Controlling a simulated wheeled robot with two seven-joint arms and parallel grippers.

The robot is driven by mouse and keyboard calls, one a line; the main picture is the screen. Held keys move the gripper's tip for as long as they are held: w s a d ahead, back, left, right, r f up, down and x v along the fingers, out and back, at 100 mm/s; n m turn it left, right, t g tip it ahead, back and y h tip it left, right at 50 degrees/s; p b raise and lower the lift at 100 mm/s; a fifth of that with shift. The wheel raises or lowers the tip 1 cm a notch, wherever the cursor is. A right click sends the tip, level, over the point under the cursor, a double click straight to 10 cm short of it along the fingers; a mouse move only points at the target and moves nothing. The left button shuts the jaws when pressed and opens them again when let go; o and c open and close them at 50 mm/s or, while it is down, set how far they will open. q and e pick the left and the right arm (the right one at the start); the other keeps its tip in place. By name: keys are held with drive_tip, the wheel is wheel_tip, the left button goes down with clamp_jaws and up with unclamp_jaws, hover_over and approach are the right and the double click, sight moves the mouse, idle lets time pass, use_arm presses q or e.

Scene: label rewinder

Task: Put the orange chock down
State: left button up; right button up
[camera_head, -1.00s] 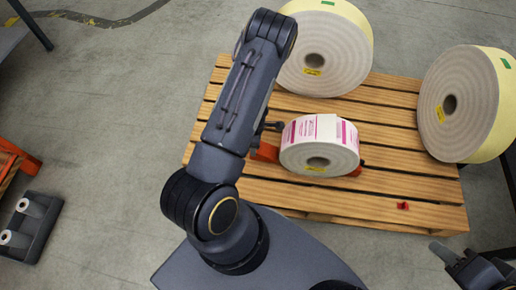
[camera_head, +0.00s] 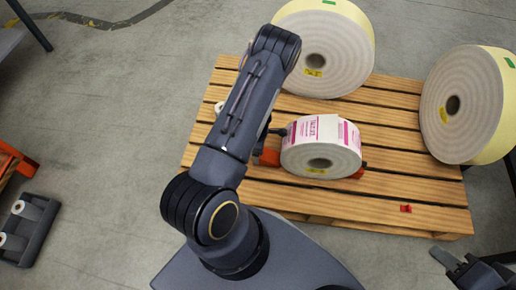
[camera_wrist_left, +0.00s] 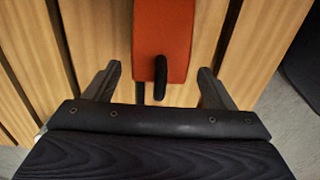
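The orange chock (camera_head: 268,157) sits on the wooden pallet (camera_head: 385,217), at the left side of the small label roll with pink print (camera_head: 320,146). In the left wrist view the chock (camera_wrist_left: 163,30) rests on the slats with its black handle toward me. My left gripper (camera_wrist_left: 160,88) is open, its fingers spread to either side of the handle and not touching the chock. In the head view my left arm hides most of that gripper. More orange (camera_head: 359,172) shows at the right of the roll. My right gripper (camera_head: 456,258) is at the lower right, apart from the pallet; its opening is unclear.
Two large cream rolls (camera_head: 325,48) (camera_head: 466,105) stand at the pallet's back and right. A small red object (camera_head: 405,208) lies near the pallet's front right. A dark tray (camera_head: 30,228) with small white rolls is at the far left. The grey floor between is clear.

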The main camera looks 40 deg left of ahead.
use_arm(q)
drive_tip(key=d+r+m+t+h+p, duration=0.1)
drive_tip(key=d+r+m+h+p, duration=0.15)
drive_tip(key=r, duration=0.95)
drive_tip(key=d+r+m+t+h+p, duration=0.1)
drive_tip(key=d+r+m, duration=0.25)
drive_tip(key=r, duration=0.85)
drive_tip(key=d+r+m+t+h+p, duration=0.1)
drive_tip(key=d+r+m+p, duration=0.15)
drive_tip(key=r, duration=0.85)
drive_tip(key=s+d+r+m+t, duration=0.2)
drive_tip(key=s+d+r+m, duration=0.2)
drive_tip(key=s+r+m, duration=0.8)
drive_tip(key=s+m, duration=0.1)
drive_tip(key=s, duration=0.3)
drive_tip(key=shift+s+d+r+m+t+y+b, duration=0.2)
drive_tip(key=shift+s+r+m+t+y+b, duration=0.05)
drive_tip(key=shift+r+m+t+y+b, duration=0.1)
